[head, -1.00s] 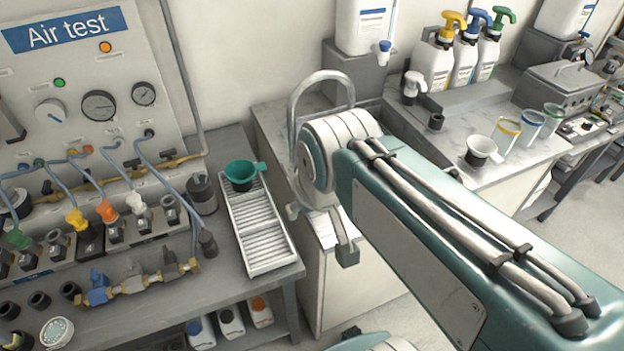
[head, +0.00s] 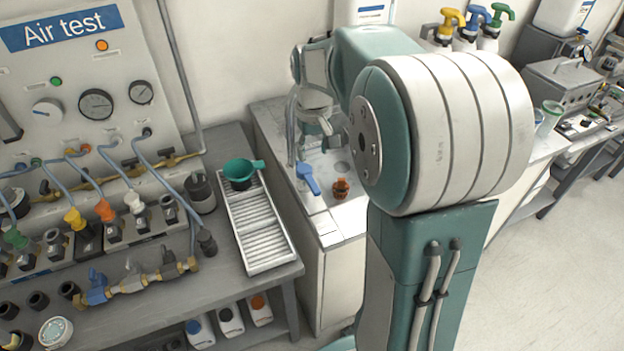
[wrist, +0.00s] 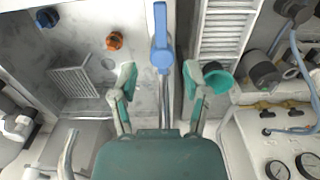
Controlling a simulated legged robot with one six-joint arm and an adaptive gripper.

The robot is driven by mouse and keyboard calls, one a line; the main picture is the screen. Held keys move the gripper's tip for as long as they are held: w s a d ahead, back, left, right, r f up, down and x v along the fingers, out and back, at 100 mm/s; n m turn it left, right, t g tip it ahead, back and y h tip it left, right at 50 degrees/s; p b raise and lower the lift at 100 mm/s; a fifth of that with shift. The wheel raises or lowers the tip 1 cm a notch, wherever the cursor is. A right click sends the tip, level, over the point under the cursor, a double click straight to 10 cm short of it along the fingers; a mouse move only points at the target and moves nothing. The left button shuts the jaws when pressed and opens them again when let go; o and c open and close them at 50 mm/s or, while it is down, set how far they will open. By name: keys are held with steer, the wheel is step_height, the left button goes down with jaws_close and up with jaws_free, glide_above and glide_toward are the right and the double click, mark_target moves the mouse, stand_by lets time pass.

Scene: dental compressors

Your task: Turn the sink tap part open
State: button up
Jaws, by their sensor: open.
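The blue tap lever (head: 308,178) stands at the front left of the sink counter. My gripper (wrist: 159,76) is open, with one finger on each side of the lever and gaps showing on both sides. Whether the tips are level with the lever or above it I cannot tell. A curved metal spout (wrist: 68,155) shows at lower left in the wrist view.
An orange knob (head: 341,188) is just right of the lever. A second blue knob (wrist: 47,17) is farther left in the wrist view. A slatted tray (head: 262,225) with a green cup (head: 240,172) stands close on the left bench, beside the Air test panel (head: 75,75).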

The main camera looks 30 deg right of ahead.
mark_target(313, 184)
step_height(313, 184, down, 10)
steer(key=shift+f, duration=0.1)
stand_by(0.4)
jaws_close()
